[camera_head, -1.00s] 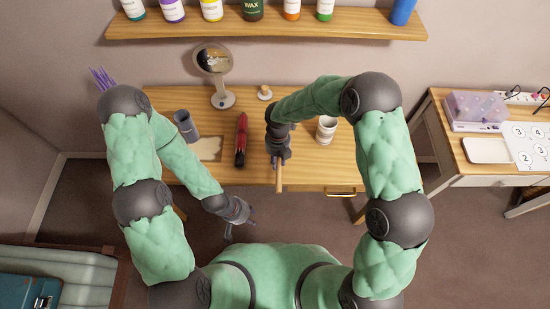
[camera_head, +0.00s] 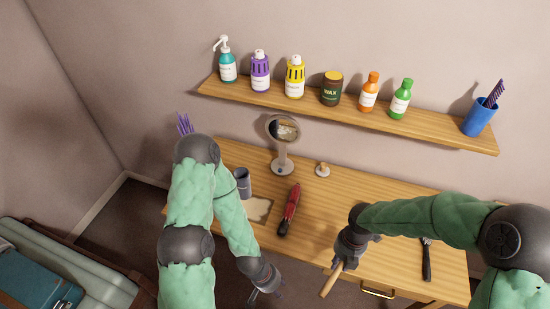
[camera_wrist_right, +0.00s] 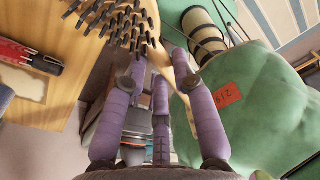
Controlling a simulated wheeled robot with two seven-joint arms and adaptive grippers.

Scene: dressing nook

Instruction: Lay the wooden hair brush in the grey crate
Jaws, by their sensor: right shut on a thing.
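My right gripper (camera_head: 342,262) is shut on the wooden hair brush (camera_head: 330,281) over the table's front edge. The brush's pale handle points down and left in the head view. Its dark bristles (camera_wrist_right: 118,24) show at the top of the right wrist view, and the gripper's purple fingers (camera_wrist_right: 160,100) are below them. My left gripper (camera_head: 266,292) is empty, fingers apart, low in front of the table. I see a ridged grey-green thing (camera_head: 45,232) at the lower left. I cannot tell if it is the grey crate.
The wooden table (camera_head: 330,205) holds a grey cup (camera_head: 243,182), a red tool (camera_head: 289,210), a round mirror (camera_head: 283,130), a small knobbed thing (camera_head: 322,170) and a dark-handled tool (camera_head: 427,262). A shelf (camera_head: 420,122) with several bottles is above. A teal case (camera_head: 35,285) is at the lower left.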

